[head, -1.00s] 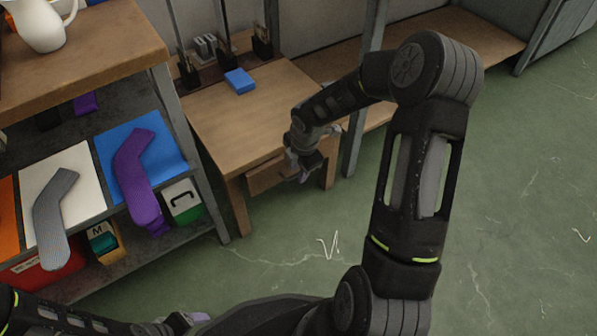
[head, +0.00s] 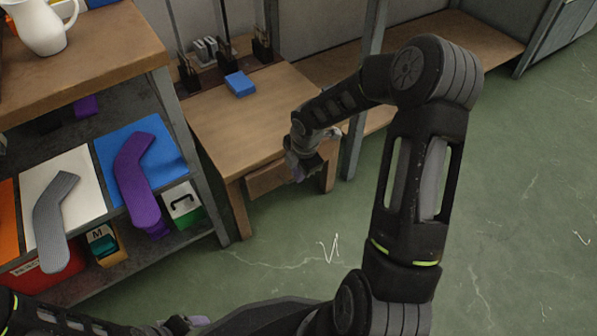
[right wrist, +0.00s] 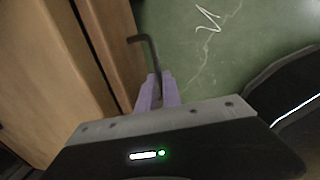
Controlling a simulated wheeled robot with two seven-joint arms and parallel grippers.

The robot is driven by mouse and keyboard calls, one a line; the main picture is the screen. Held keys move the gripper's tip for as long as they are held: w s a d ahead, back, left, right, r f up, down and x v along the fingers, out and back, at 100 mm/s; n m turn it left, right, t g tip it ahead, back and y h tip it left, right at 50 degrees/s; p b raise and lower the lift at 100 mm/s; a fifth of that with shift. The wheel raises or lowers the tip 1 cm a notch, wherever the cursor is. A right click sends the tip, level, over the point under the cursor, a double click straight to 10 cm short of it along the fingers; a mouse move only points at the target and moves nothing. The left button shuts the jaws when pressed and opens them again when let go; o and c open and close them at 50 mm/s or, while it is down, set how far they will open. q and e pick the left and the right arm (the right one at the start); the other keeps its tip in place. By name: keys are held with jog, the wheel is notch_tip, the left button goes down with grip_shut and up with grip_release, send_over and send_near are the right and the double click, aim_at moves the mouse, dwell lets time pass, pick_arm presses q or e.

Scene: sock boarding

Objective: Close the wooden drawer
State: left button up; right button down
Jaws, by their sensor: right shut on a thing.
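The wooden drawer (head: 267,178) sits under the top of the small wooden table (head: 225,125). In the right wrist view its front (right wrist: 110,40) runs beside a dark, narrow gap along the table wood, so it looks nearly flush, but I cannot tell exactly. My right gripper (head: 300,173) is at the right part of the drawer front. In the right wrist view its purple fingers (right wrist: 157,92) are shut on the dark bent metal handle (right wrist: 148,45). My left gripper (head: 187,323) shows only partly at the bottom edge, away from the drawer.
A blue box (head: 240,83) and dark upright holders stand on the table. At left, a shelf unit holds a grey sock (head: 52,222), a purple sock (head: 135,180) and bins. A metal post (head: 362,95) stands right of the table. Green floor (head: 520,200) is clear.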

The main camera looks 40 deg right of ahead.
dwell(0.8)
jog(key=shift+w+r, duration=0.1)
jog(key=shift+w, duration=0.05)
pick_arm(q)
jog(key=shift+w+r+p, duration=0.6)
jog(key=shift+w, duration=0.05)
pick_arm(e)
jog(key=w, duration=0.3)
jog(key=c, duration=1.5)
grip_release()
